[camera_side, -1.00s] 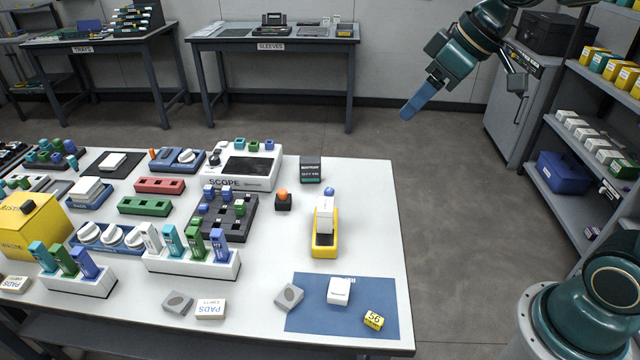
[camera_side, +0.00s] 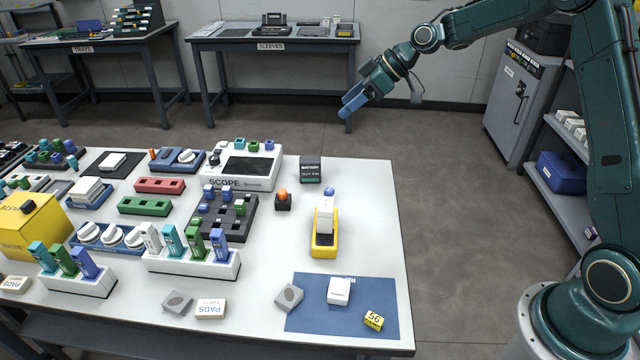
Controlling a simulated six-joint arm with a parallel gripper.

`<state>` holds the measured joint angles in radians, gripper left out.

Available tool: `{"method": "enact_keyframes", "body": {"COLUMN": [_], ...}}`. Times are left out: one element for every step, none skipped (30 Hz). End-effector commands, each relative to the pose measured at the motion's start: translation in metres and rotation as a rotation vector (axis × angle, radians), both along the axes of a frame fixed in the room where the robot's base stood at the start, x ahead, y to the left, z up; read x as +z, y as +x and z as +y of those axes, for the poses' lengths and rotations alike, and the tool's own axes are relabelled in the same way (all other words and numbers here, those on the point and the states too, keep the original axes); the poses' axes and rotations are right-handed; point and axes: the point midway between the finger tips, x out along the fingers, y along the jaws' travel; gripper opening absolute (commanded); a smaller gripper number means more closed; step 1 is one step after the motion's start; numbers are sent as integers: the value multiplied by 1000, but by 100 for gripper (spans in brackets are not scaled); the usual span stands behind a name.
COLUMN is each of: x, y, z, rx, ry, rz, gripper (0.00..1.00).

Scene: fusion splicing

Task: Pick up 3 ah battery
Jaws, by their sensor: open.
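The battery (camera_side: 310,169) is a dark grey block with a white and green label, lying near the far right edge of the white table. Its label reads as a battery, but the small print is hard to make out. My gripper (camera_side: 345,110) has blue fingers and hangs in the air above and beyond the battery, a little to its right. It is open and empty, clear of the table. The gap between the fingers is hard to see from this side.
The white table (camera_side: 375,200) carries a yellow holder (camera_side: 324,250) with a white piece, an orange-topped black block (camera_side: 283,201), a scope unit (camera_side: 243,167) and a blue mat (camera_side: 300,318). The table strip right of the battery is clear. Grey shelves (camera_side: 565,190) stand at right.

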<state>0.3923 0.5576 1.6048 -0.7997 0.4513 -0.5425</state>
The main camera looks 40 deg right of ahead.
Motion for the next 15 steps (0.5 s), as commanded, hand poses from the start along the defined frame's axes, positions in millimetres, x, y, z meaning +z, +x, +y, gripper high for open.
{"method": "enact_keyframes", "body": {"x": [-12, -17, -24, -30, -35, -43, -48, -54, -62, -68, -74, -82, -88, -94, -102], "y": [8, 12, 17, 21, 24, 29, 32, 34, 38, 41, 43, 46, 48, 50, 51], "z": [-6, -9, -13, -16, -18, -22, -25, -28, -32, -35, -38, -42, -44, -47, -51], "rx": [11, 18, 29, 36, 43, 52, 59, 65, 74, 80, 85, 92, 97, 102, 109], "ry": [15, 22, 33, 40, 49, 58, 67, 76, 87, 95, 104, 115, 124, 133, 144], "rz": [-9, -17, -28, -36, -45, -57, -66, -74, -88, -97, -107, -120, -130, -140, -153], "gripper": [62, 62, 62, 62, 62, 62, 62, 62, 62, 62, 62, 62, 62, 62, 62]}}
